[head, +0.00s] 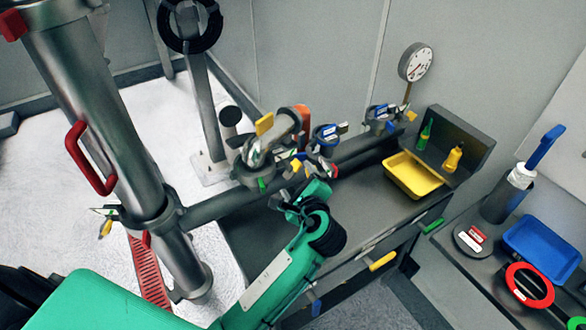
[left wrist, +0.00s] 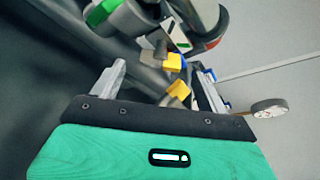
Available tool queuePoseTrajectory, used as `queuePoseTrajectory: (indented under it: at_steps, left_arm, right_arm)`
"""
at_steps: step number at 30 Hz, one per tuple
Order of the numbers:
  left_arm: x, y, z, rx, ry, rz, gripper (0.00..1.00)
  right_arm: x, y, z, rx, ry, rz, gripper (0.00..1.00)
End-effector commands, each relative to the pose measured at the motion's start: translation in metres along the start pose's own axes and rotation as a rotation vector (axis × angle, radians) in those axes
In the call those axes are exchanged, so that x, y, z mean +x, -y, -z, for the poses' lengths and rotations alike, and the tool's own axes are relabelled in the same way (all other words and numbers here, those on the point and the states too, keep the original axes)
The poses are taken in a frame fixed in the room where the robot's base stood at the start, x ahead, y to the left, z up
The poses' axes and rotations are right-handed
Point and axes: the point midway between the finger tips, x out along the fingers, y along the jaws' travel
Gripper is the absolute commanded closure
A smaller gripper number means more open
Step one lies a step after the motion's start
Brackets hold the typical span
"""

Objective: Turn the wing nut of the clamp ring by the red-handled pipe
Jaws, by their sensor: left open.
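The thick steel pipe with a red handle (head: 90,158) stands at the left of the head view. A clamp ring (head: 152,216) circles it low down, and a small fitting with a yellow tip (head: 105,228) sticks out at its left. My left gripper (head: 305,190) is at mid-picture, right of that pipe, just below a cluster of pipe fittings. In the left wrist view its fingers (left wrist: 160,72) are spread. Yellow pieces (left wrist: 178,91) show between and beyond them, close to the right finger; I cannot tell whether they touch. My right gripper is not in view.
A horizontal pipe (head: 225,203) runs from the upright pipe toward the fittings. A yellow tray (head: 414,176) and small bottles are on the dark bench. A blue tray (head: 543,248) and red ring (head: 530,284) lie at the right. A gauge (head: 415,62) stands behind.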

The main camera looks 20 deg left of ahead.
Motion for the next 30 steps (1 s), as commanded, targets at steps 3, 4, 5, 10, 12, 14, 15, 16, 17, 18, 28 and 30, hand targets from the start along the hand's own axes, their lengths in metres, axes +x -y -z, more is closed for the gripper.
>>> queuePoseTrajectory:
  at_steps: [3,4,5,10,12,14,15,16,17,18,28,30]
  left_arm:
    - [0.022,0.001,-0.002,0.002,0.001,0.0,0.24]
    - [0.026,0.001,-0.001,0.002,0.001,0.0,0.24]
    - [0.03,0.001,-0.001,0.002,0.0,-0.001,0.24]
    - [0.045,0.0,0.0,0.001,-0.001,0.0,0.24]
    - [0.048,0.0,0.0,0.0,-0.001,0.0,0.24]
    - [0.049,0.0,0.0,-0.001,-0.001,0.0,0.24]
    - [0.049,0.0,0.0,-0.001,-0.001,0.0,0.24]
    - [0.049,-0.001,0.0,-0.001,-0.001,0.0,0.24]
    - [0.049,-0.001,0.001,-0.001,-0.001,0.0,0.24]
    - [0.049,-0.001,0.001,-0.001,-0.001,0.0,0.24]
    - [0.048,-0.001,0.001,-0.001,-0.002,-0.001,0.68]
    - [0.048,-0.001,0.001,-0.002,-0.002,0.0,0.68]
  right_arm:
    - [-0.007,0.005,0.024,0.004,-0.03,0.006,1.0]
    - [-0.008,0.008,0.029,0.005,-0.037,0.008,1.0]
    - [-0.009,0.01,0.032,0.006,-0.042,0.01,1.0]
    - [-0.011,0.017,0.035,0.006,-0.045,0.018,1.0]
    - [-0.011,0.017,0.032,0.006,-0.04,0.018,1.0]
    - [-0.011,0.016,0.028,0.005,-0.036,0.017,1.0]
    - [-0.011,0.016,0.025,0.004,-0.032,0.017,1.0]
    - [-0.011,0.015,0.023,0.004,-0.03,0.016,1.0]
    - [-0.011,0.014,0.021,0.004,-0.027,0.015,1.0]
    - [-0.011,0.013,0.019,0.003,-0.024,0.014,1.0]
    - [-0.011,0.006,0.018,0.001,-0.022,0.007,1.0]
    - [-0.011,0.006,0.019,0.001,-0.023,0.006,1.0]
